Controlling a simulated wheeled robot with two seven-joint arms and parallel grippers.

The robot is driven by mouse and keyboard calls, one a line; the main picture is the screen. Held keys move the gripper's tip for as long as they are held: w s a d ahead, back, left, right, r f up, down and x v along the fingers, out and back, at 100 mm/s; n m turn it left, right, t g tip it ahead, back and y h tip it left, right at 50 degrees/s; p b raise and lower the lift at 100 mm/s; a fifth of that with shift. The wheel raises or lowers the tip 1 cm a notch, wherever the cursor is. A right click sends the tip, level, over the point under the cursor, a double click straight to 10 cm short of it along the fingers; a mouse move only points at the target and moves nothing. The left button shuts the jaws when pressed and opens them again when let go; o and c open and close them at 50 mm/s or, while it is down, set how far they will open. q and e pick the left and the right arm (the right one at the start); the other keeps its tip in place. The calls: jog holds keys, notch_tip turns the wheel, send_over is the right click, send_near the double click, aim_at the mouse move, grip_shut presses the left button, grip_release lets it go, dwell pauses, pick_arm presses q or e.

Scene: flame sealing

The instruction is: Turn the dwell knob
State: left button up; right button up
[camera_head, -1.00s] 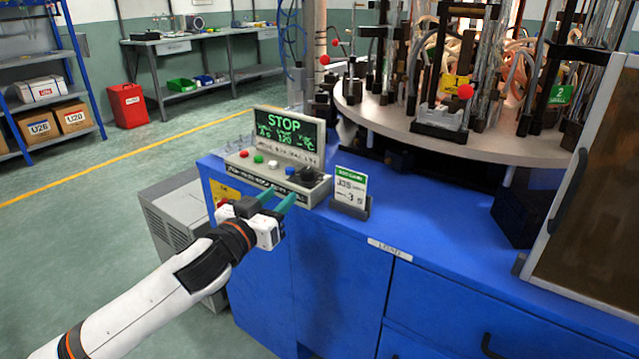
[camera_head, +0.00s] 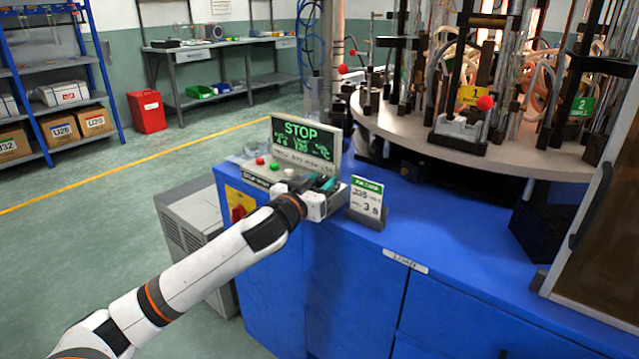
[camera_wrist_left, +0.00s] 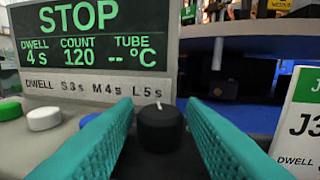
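The dwell knob (camera_wrist_left: 158,130) is a black round knob with a white mark on top, in the middle of the left wrist view. My left gripper (camera_head: 326,185) is at the control panel. Its teal fingers stand apart on either side of the knob; I cannot tell whether they touch it. In the head view the gripper hides the knob. The display (camera_wrist_left: 88,38) reads STOP, DWELL 4 s, COUNT 120, and a blank tube temperature. The strip below it (camera_wrist_left: 95,86) reads DWELL S 3s, M 4s, L 5s. My right gripper is not in view.
A job card (camera_head: 366,202) showing 3 s stands just right of the gripper. Red, green and white buttons (camera_wrist_left: 44,118) sit left of the knob. The round machine table (camera_head: 470,148) with glass tubes stands behind. The blue cabinet top (camera_head: 440,225) is clear in front.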

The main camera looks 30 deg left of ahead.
pick_arm(q)
jog(key=c, duration=0.7)
jog(key=shift+n+y, duration=0.3)
jog(key=shift+d+n+g+y+p, duration=0.15)
jog(key=shift+n+y, duration=0.25)
jog(key=shift+y, duration=0.2)
jog(key=shift+d+n+g+y+p, duration=0.15)
jog(key=shift+n+y, duration=0.25)
jog(key=shift+y, duration=0.2)
jog(key=shift+n+g+y, duration=0.4)
jog(key=shift+n+y, duration=0.4)
jog(key=shift+y, duration=0.3)
jog(key=n+g+y, duration=0.1)
jog(key=n+y, duration=0.1)
jog(key=y, duration=0.1)
jog(key=shift+w+d+f+g+y+b, duration=0.1)
jog(key=shift+d+f+g+y+b, duration=0.05)
jog(key=shift+g+y+b, duration=0.2)
jog(key=shift+n+g+y+b, duration=0.3)
jog(key=shift+n+g+y, duration=0.15)
jog(key=shift+n, duration=0.15)
